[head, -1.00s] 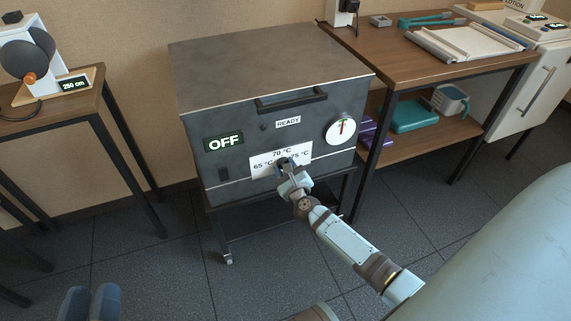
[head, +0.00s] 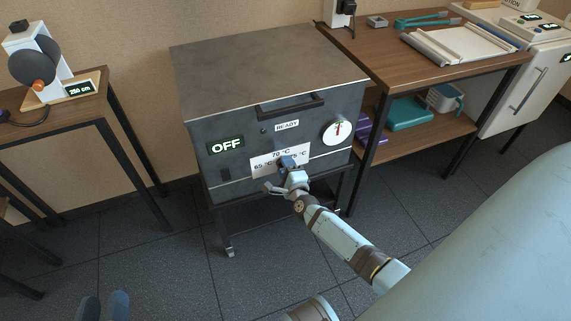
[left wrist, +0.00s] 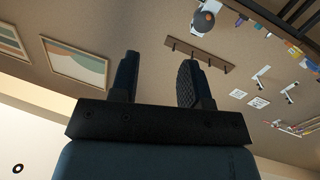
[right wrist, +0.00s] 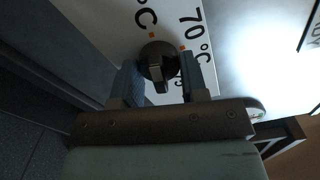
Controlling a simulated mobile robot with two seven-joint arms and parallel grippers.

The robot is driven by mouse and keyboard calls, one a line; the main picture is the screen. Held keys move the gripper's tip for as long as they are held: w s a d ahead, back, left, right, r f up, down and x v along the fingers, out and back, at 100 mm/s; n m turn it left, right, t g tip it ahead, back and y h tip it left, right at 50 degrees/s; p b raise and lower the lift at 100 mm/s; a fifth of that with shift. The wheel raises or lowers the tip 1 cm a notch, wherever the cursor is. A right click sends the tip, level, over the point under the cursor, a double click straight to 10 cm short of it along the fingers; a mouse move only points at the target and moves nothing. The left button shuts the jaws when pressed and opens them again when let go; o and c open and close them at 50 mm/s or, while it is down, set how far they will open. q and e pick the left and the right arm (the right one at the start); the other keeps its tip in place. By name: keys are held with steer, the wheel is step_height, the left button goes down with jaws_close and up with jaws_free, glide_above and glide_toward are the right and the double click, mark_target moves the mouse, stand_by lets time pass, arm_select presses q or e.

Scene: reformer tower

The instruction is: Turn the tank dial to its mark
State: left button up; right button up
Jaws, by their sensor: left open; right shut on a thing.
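The grey tank (head: 262,75) stands on a dark stand and has a white plate (head: 262,164) marked 65, 70 and 75 °C on its front. The dark tank dial (right wrist: 158,62) sits on this plate, with small orange marks beside the numbers in the right wrist view. My right gripper (head: 288,163) is at the dial; in the right wrist view its fingers (right wrist: 163,85) are either side of the knob, shut on it. In the head view the gripper hides the dial's pointer. My left gripper (head: 104,302) is open and empty at the lower left, also seen in the left wrist view (left wrist: 160,80).
The tank front also bears an OFF display (head: 226,146), a READY label (head: 287,126) and a round white gauge (head: 337,131). A wooden table (head: 378,60) stands close on the right, and another table (head: 60,117) on the left. The floor in front is clear.

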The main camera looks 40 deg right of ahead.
arm_select(q)
steer(key=shift+s+a+f+g+y, duration=0.1)
steer(key=shift+a+f+g+y, duration=0.1)
steer(key=shift+f, duration=0.2)
steer(key=shift+a+f+g+y, duration=0.1)
steer(key=shift+f+g, duration=0.1)
steer(key=shift+f, duration=0.15)
arm_select(e)
steer(key=shift+n, duration=0.5)
arm_select(q)
steer(key=shift+f, duration=0.1)
arm_select(e)
steer(key=o, duration=0.9)
steer(key=shift+c, duration=0.2)
arm_select(q)
steer(key=shift+p, duration=0.3)
steer(key=f, duration=0.1)
steer(key=s+a+f+g+y+p, duration=0.1)
steer(key=f, duration=0.1)
steer(key=a+f+g+p, duration=0.1)
steer(key=shift+s+a+f+y, duration=0.15)
steer(key=shift+s+f+y, duration=0.05)
steer(key=shift+s+y, duration=0.1)
arm_select(e)
steer(key=v, duration=1.4)
steer(key=shift+d, duration=0.1)
